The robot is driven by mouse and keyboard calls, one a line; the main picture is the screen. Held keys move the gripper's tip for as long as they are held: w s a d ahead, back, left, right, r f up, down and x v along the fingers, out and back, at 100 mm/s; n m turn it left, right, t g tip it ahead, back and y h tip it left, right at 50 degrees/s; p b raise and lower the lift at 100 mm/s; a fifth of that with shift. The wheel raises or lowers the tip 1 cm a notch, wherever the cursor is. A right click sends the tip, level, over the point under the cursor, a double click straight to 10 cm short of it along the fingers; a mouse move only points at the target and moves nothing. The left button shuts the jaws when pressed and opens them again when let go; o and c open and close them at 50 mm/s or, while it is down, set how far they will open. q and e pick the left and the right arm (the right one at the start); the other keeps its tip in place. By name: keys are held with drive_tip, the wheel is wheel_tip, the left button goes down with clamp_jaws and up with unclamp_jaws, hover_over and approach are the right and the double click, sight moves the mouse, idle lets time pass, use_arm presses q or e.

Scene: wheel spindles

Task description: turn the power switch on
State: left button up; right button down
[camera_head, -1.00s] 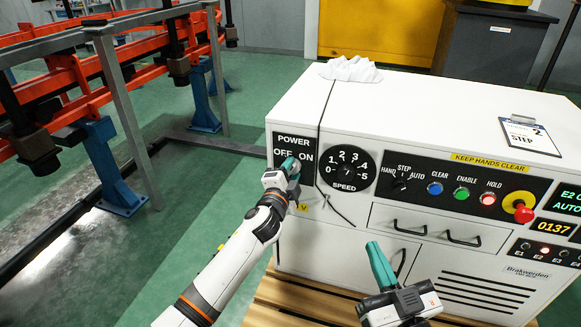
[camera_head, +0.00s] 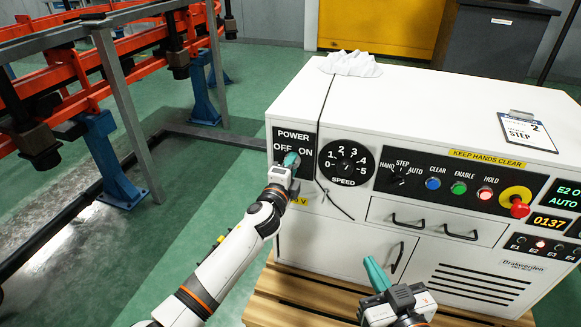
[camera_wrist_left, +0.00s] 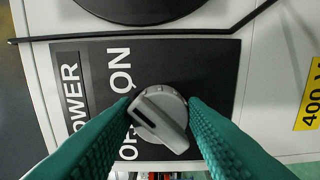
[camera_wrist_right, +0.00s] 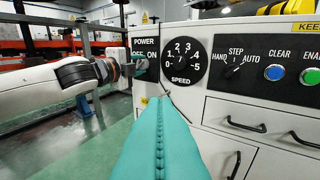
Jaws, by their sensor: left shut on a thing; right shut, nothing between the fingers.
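The power switch is a grey rotary knob (camera_wrist_left: 160,112) on the black POWER panel (camera_head: 281,133) at the machine's left end. My left gripper (camera_head: 291,160) is shut on the knob, with one green finger on each side. In the head view the gripper hides most of the knob. My right gripper (camera_head: 375,272) is shut and empty, in front of the drawers and apart from the machine. It also shows in the right wrist view (camera_wrist_right: 160,110).
The speed dial (camera_head: 346,160) is right of the switch. A thin black cable (camera_head: 321,120) hangs between them. Further right are the step selector (camera_head: 400,170), lamps and a red stop button (camera_head: 519,209). The drawers have protruding handles (camera_head: 408,223). A wooden pallet (camera_head: 290,302) lies below.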

use_arm(q)
drive_tip(key=o, duration=0.9)
drive_tip(key=shift+o, duration=0.2)
drive_tip(key=p+v, duration=0.3)
drive_tip(key=v, duration=0.9)
use_arm(e)
drive_tip(key=s+d+f+g+h, duration=0.2)
drive_tip(key=s+d+f+g, duration=0.2)
drive_tip(key=s+f+g, duration=0.5)
drive_tip(key=shift+f+h, duration=0.4)
drive_tip(key=shift+f, duration=0.2)
